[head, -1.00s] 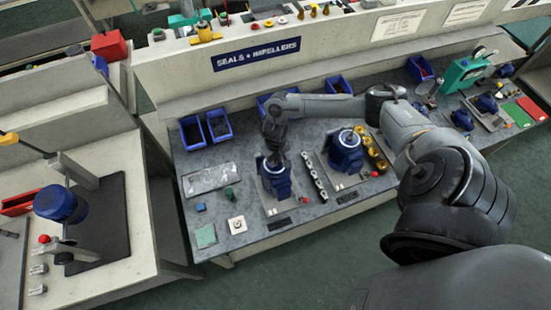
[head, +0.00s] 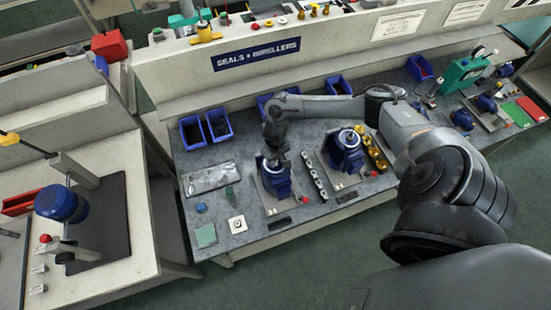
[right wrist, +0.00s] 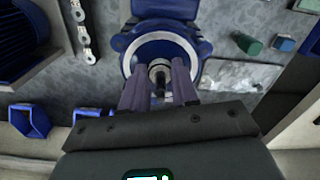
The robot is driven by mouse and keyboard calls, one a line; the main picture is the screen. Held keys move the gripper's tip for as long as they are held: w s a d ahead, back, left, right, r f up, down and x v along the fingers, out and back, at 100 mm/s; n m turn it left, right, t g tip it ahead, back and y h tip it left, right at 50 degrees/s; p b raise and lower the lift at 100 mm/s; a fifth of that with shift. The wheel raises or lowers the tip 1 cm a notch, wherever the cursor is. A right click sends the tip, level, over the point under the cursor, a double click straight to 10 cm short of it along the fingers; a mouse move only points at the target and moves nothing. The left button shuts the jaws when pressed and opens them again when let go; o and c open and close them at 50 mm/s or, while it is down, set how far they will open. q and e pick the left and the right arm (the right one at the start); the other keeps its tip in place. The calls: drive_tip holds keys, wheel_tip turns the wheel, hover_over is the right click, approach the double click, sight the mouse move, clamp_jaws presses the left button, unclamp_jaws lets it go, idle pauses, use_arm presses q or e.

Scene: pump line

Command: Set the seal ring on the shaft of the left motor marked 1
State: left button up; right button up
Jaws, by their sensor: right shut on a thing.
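The left motor (head: 276,183) is blue and stands upright on a pale plate on the grey bench. My right gripper (head: 274,156) is right over this motor, fingers pointing down. The fingers partly hide the ring and shaft, so I cannot tell whether the ring is around the shaft. My left gripper is not in view.
A second blue motor (head: 346,153) stands to the right, with a row of metal parts (head: 314,176) between. Blue bins (head: 219,125) stand behind. The bench's front left holds small pads.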

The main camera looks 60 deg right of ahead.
drive_tip(key=o, duration=1.6)
drive_tip(key=shift+r, duration=0.1)
wheel_tip(320, 180, up, 5)
drive_tip(key=p, duration=0.5)
drive_tip(key=shift+p, duration=0.35)
wheel_tip(320, 180, up, 4)
drive_tip(key=p, duration=0.5)
